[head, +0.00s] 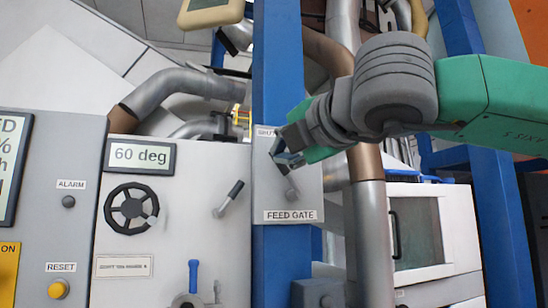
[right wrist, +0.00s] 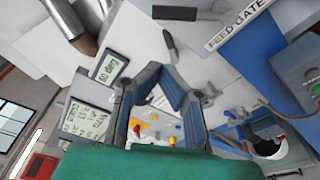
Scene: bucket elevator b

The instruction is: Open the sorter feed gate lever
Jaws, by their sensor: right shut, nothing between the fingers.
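The feed gate lever stands on a grey plate (head: 305,190) above the FEED GATE label (head: 290,216). In the head view its round pivot (head: 292,195) shows, but my right gripper covers most of the handle. In the right wrist view the lever's black handle (right wrist: 177,13) lies near the top edge, by the FEED GATE label (right wrist: 238,24). My right gripper (head: 287,158) is in front of the plate, close to the handle; I cannot tell whether they touch. Its fingers (right wrist: 163,73) are shut with nothing between them. My left gripper is not in view.
A vertical pipe (head: 371,240) stands just right of the plate.

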